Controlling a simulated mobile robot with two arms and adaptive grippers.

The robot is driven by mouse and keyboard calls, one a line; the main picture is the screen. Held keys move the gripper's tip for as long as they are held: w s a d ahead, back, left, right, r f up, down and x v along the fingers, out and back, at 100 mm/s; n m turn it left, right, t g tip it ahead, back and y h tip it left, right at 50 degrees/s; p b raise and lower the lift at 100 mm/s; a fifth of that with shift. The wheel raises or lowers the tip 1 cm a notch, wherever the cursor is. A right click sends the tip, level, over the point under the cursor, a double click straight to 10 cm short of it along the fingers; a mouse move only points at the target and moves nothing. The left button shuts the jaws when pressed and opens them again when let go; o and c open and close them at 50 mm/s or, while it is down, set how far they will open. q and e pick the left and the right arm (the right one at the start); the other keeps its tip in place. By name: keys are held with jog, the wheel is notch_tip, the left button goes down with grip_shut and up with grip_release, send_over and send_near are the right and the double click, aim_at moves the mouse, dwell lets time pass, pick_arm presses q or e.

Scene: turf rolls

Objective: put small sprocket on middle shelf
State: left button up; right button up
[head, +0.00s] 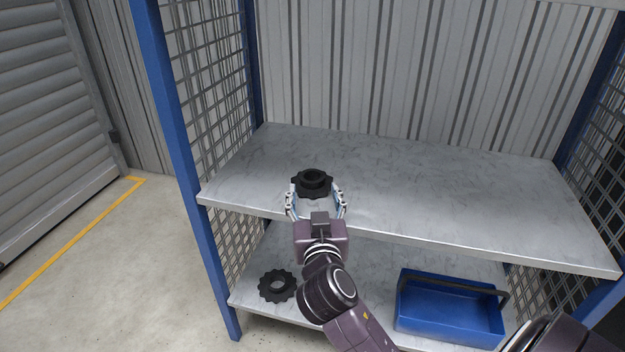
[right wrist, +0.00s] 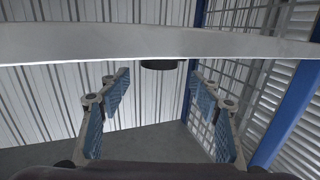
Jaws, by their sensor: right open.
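A black toothed sprocket (head: 313,180) with a raised hub lies flat on the upper of the two visible grey shelf boards (head: 440,195), near its front edge. My right gripper (head: 316,194) is open at that edge, with its fingertips on either side of the sprocket's near part. In the right wrist view the sprocket's dark side (right wrist: 160,65) shows ahead, between the open fingers (right wrist: 160,78). I cannot tell whether they touch it. My left gripper is not in view.
A blue tray (head: 447,309) with a dark handle stands on the lower board at the right. Blue posts (head: 180,130) and wire mesh sides bound the rack. The upper board is clear behind and to the right of the sprocket.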

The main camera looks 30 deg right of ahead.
jog(key=v, duration=0.4)
jog(key=shift+s, duration=0.1)
jog(key=shift+a+f, duration=0.1)
dwell(0.4)
